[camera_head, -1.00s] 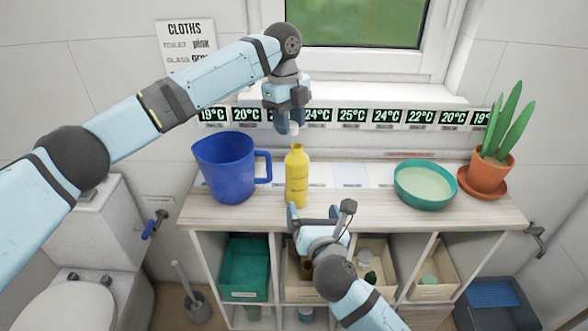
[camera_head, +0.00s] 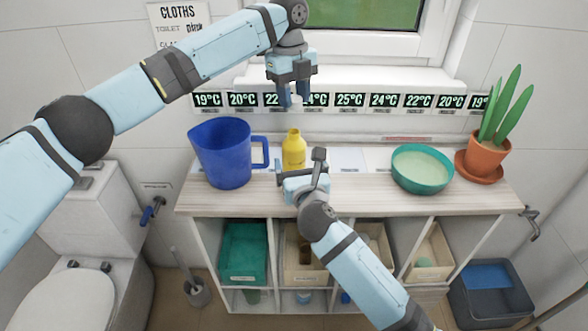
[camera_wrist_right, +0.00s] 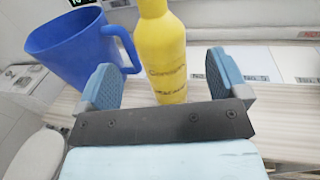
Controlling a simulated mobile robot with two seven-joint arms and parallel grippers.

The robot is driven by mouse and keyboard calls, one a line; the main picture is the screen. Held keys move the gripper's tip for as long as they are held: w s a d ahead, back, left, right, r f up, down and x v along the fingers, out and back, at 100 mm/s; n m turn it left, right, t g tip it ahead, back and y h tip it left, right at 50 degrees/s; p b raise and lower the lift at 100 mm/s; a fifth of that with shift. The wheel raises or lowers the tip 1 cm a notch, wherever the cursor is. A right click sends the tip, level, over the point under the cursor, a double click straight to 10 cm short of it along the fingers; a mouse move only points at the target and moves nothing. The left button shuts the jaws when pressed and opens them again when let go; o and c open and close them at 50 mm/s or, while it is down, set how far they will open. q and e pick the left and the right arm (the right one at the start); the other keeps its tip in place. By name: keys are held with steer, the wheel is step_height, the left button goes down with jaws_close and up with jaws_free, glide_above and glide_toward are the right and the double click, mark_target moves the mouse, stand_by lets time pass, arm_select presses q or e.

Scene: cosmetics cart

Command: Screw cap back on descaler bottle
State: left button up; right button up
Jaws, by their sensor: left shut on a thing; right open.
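The yellow descaler bottle (camera_head: 293,152) stands upright on the cart top, its lower part hidden by my right gripper in the head view. It also shows in the right wrist view (camera_wrist_right: 160,52), where its top is cut off. My right gripper (camera_head: 296,180) is open, with one finger on each side of the bottle and gaps between; its fingers also show in the right wrist view (camera_wrist_right: 162,85). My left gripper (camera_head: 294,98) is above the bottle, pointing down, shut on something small. The cap cannot be made out clearly between its fingers now.
A blue jug (camera_head: 222,155) stands close left of the bottle. A teal bowl (camera_head: 422,170) and a potted plant (camera_head: 487,155) stand to the right. A strip of temperature displays (camera_head: 349,101) runs behind. Bins fill the shelves below.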

mark_target(294, 132)
steer(key=w, duration=0.3)
steer(key=w+a, duration=0.1)
steer(key=w, duration=0.2)
steer(key=shift+a, duration=0.1)
steer(key=c, duration=1.3)
arm_select(q)
steer(key=shift+f, duration=2.45)
arm_select(e)
steer(key=shift+c, duration=0.2)
arm_select(q)
steer(key=shift+f, duration=0.15)
steer(key=shift+f, duration=0.75)
steer(key=shift+f, duration=0.6)
